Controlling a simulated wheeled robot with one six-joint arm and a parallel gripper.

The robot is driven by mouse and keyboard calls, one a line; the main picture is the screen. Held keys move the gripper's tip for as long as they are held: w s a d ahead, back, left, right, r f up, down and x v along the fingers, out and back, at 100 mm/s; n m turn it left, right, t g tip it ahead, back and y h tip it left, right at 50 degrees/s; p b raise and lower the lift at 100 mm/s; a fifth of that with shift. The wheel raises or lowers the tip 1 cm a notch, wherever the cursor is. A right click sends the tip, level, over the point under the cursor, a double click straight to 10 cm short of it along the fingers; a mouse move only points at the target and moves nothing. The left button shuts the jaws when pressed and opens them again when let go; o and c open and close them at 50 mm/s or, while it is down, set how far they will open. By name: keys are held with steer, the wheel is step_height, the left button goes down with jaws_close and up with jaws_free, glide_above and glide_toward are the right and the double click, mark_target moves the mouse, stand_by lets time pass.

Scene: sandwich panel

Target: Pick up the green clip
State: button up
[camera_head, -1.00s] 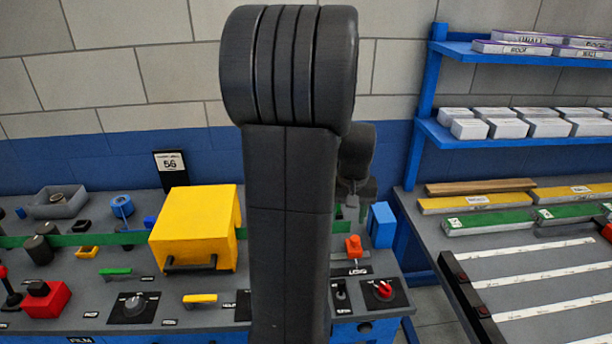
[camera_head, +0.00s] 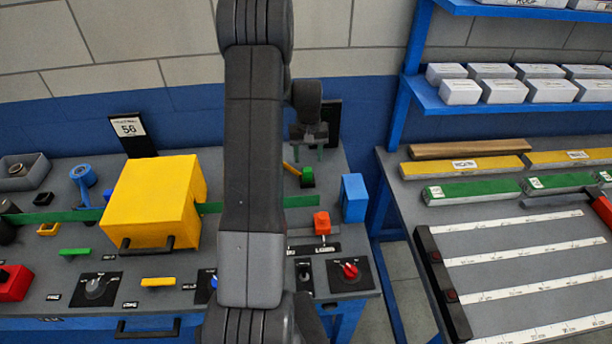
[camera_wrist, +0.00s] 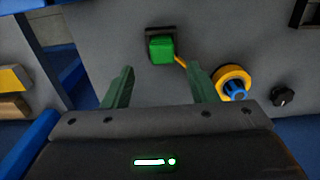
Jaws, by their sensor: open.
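A small green block (camera_head: 307,177), which looks like the clip, is at the back right of the grey bench, right of my arm. In the wrist view the green clip (camera_wrist: 161,49) sits against a dark base, ahead of my fingertips and roughly centred between them. My gripper (camera_wrist: 160,80) is open, with two green fingers apart and nothing between them. In the head view my gripper (camera_head: 309,154) appears just behind and above the clip. The gap in height cannot be told exactly.
A thin yellow stick (camera_head: 291,168) lies beside the clip. A yellow and blue round part (camera_wrist: 233,83) is near the right finger. A blue block (camera_head: 354,197) stands to the right. A yellow box machine (camera_head: 152,205) stands left, with a green strip through it.

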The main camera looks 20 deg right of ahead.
mark_target(307, 169)
step_height(307, 169, down, 7)
steer(key=shift+a+f, duration=0.15)
steer(key=c, duration=1.1)
